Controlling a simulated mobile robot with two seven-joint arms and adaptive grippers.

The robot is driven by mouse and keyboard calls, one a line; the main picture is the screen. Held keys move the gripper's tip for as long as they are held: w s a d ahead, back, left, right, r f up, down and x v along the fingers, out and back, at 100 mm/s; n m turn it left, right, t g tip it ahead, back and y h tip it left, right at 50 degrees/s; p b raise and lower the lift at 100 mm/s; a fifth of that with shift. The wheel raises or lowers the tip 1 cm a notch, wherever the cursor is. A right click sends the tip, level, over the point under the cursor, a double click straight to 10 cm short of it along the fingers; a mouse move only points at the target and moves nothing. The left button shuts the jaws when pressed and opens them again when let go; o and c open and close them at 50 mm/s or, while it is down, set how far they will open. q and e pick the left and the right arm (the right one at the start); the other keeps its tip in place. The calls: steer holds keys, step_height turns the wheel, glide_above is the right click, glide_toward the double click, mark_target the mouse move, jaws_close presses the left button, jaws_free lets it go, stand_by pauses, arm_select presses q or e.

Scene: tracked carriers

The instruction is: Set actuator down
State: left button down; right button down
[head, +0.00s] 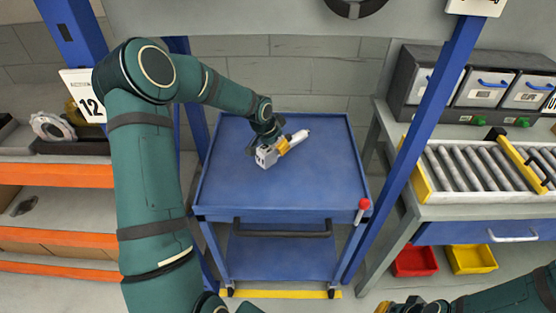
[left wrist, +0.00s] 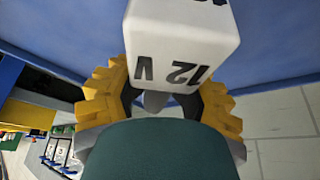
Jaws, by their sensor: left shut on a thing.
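The actuator (head: 268,157) is a pale grey-white body with a light rod pointing to the upper right. It is at the middle of the blue cart top (head: 235,185). My left gripper (head: 281,146), with yellow fingers, is shut on it from above. In the left wrist view the white actuator body (left wrist: 182,40), marked "12 V", sits between the yellow fingers (left wrist: 160,95). I cannot tell whether the actuator touches the cart top. Near the lower right edge of the head view, part of my right arm shows with a bit of yellow; its fingertips are not clear.
The cart top is otherwise bare, with a dark handle (head: 282,234) and a red-knobbed lever (head: 363,205) in front. Blue posts (head: 432,110) stand on both sides. A roller conveyor (head: 475,170) and grey bins (head: 483,88) are at right. An orange-edged shelf (head: 55,175) is at left.

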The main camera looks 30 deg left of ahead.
mark_target(267, 148)
arm_select(q)
steer(key=shift+w+f+b, duration=0.1)
steer(key=shift+f+b, duration=0.45)
steer(key=shift+f, duration=2.3)
steer(key=shift+f, duration=0.1)
steer(key=c, duration=0.5)
jaws_free()
steer(key=p+v, duration=0.2)
steer(key=v, duration=0.9)
steer(key=shift+p, duration=0.3)
steer(key=shift+s+r, duration=0.35)
steer(key=shift+r, duration=0.15)
